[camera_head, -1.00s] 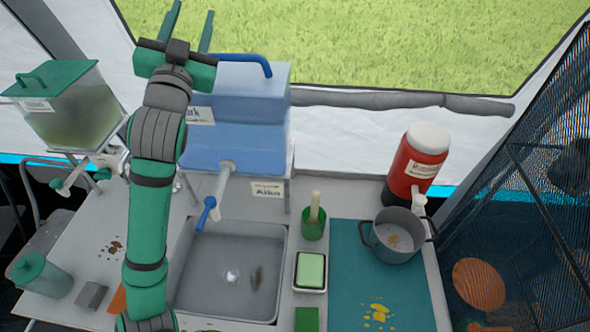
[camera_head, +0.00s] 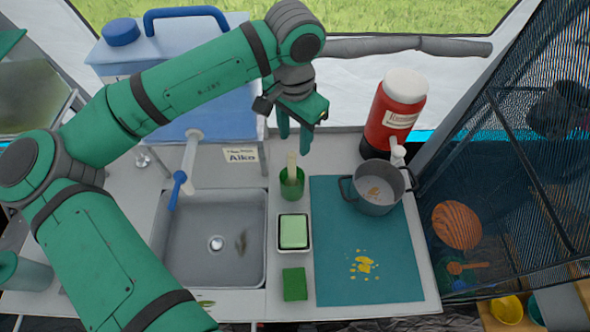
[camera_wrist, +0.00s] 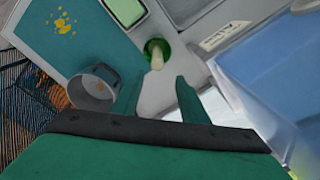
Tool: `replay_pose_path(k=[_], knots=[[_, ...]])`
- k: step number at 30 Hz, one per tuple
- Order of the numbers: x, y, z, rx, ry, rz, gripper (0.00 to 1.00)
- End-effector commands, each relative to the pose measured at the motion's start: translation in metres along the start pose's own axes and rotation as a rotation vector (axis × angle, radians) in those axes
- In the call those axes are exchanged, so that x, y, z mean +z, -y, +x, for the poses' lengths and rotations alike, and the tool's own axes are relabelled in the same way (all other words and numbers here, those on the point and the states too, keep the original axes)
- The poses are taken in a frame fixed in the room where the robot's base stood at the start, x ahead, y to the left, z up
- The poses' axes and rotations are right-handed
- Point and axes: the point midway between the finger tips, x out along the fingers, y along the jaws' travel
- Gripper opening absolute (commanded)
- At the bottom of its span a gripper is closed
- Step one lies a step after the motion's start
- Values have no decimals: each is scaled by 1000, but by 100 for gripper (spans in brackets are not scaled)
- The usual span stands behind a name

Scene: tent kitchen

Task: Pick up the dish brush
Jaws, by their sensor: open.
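The dish brush (camera_head: 292,165) stands upright in a green cup (camera_head: 292,187) behind the soap dish, with its pale handle pointing up. Its lower part is hidden in the cup. In the wrist view the brush handle (camera_wrist: 157,62) points toward the camera out of the green cup (camera_wrist: 154,45). My gripper (camera_head: 294,138) is open and empty, its fingers pointing down just above and behind the brush. In the wrist view the two fingertips of my gripper (camera_wrist: 188,88) are apart, with the brush beyond them and toward the left finger.
A blue water tank (camera_head: 215,125) is left of the cup, above the sink (camera_head: 190,260). A grey pot (camera_head: 375,205) stands on a teal mat (camera_head: 340,275), near a red drink jug (camera_head: 390,115). A soap dish (camera_head: 294,248) and green sponge (camera_head: 295,284) lie in front of the cup.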

Motion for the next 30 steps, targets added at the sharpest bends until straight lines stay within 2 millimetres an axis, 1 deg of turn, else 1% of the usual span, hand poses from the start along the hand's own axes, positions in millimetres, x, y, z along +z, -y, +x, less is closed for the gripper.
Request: replay_pose_path(k=[1, 4, 12, 20, 27, 30], knots=[[6, -4, 3, 12, 21, -9, 40], [11, -8, 12, 27, 43, -17, 40], [12, -10, 50, 27, 42, -15, 40], [14, -9, 67, 26, 40, -15, 40], [20, -7, 100, 26, 40, -15, 40], [20, -8, 108, 26, 39, -15, 40]])
